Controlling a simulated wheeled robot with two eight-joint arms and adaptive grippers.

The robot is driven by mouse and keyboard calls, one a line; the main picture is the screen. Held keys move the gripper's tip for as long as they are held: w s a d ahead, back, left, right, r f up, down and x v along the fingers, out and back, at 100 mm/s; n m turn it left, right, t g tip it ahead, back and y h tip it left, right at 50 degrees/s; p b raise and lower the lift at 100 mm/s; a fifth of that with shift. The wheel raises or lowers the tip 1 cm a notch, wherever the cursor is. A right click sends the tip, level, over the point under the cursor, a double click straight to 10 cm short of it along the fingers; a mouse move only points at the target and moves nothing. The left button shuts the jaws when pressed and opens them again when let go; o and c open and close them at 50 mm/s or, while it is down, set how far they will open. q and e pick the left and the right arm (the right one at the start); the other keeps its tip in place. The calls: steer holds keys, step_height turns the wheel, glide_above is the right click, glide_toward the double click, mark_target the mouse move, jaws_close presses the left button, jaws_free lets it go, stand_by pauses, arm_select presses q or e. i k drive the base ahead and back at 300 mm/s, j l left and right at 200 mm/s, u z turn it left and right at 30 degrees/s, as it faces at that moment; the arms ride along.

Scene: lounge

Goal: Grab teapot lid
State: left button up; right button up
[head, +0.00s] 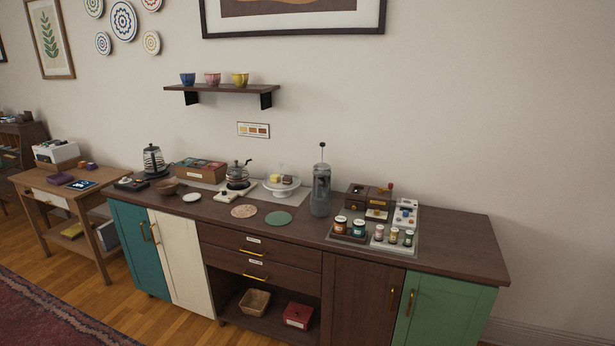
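A dark teapot (237,178) with a spout pointing right stands on a pale board or stand on the sideboard, left of its middle. What looks like its lid (237,165) sits on top, too small to make out clearly. A second pot or kettle (154,160), dark with a clear or banded body, stands farther left near the wall. Neither of my grippers is in view, and no part of my arms shows.
The dark sideboard (455,245) carries a wooden bowl (167,187), a small white dish (191,197), round mats (278,218), a cake stand (282,188), a tall grey press (321,190) and several jars (379,233). Bare top lies at the right end.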

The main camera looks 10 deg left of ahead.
mark_target(237, 165)
steer(key=i+u, duration=0.2)
steer(key=u, duration=0.15)
steer(key=i+u, duration=0.25)
steer(key=u, duration=0.15)
steer(key=i+u, duration=0.35)
steer(key=i+j+u, duration=0.15)
steer(key=i, duration=0.2)
steer(key=i+j+u, duration=0.1)
steer(key=i, duration=0.25)
steer(key=i+j+z, duration=0.2)
steer(key=z, duration=0.25)
steer(key=i+j+z, duration=0.35)
steer(key=z, duration=0.15)
steer(key=i+j+z, duration=0.2)
steer(key=j+z, duration=0.25)
steer(key=l, duration=0.1)
